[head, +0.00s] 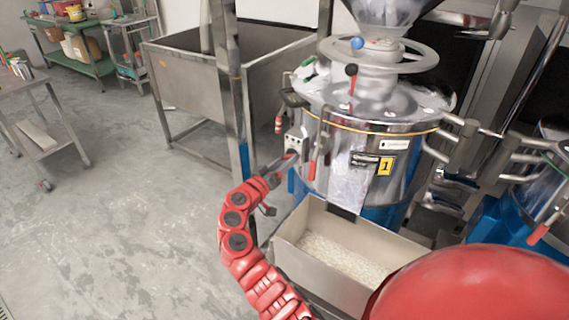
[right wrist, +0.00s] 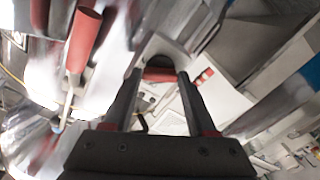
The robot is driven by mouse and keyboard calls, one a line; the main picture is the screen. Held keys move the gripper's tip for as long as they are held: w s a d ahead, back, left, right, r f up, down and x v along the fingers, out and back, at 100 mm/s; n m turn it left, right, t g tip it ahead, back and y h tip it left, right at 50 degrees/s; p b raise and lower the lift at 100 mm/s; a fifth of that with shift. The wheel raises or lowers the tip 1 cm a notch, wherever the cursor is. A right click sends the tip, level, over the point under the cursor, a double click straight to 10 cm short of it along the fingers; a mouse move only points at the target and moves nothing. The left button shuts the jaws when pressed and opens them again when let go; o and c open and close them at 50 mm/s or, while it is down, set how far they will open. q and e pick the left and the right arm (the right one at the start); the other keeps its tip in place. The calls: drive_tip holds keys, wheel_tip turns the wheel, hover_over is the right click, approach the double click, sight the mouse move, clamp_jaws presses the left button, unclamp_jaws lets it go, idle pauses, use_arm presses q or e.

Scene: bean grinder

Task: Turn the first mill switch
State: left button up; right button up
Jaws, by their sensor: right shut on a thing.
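The first mill (head: 340,150) is a shiny steel drum with a yellow tag marked 1. Its switch box (head: 297,138) is a small grey box on the drum's left side. My right gripper (head: 288,160) reaches up to this box from below. In the right wrist view, the two dark fingers (right wrist: 160,85) stand either side of a dark and red switch part (right wrist: 160,73) and are shut on it. The fingers hide part of the switch, and its turned position cannot be told. My left gripper is not in view.
A red-handled lever (head: 313,165) hangs close beside the box; its red handle is near the fingers in the right wrist view (right wrist: 85,38). A bin of pale grains (head: 300,250) stands below. A steel post (head: 240,100) rises to the left. Open floor (head: 130,220) lies further left.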

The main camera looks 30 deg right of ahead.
drive_tip(key=n, duration=0.2)
drive_tip(key=shift+r+n, duration=0.1)
drive_tip(key=shift+n, duration=0.3)
drive_tip(key=n+p, duration=0.1)
drive_tip(key=n, duration=0.1)
drive_tip(key=shift+n, duration=0.4)
drive_tip(key=n+p, duration=0.2)
drive_tip(key=n, duration=0.2)
drive_tip(key=shift+n+p, duration=0.85)
drive_tip(key=shift+n, duration=0.55)
drive_tip(key=o, duration=1.4)
drive_tip(key=shift+c, duration=0.2)
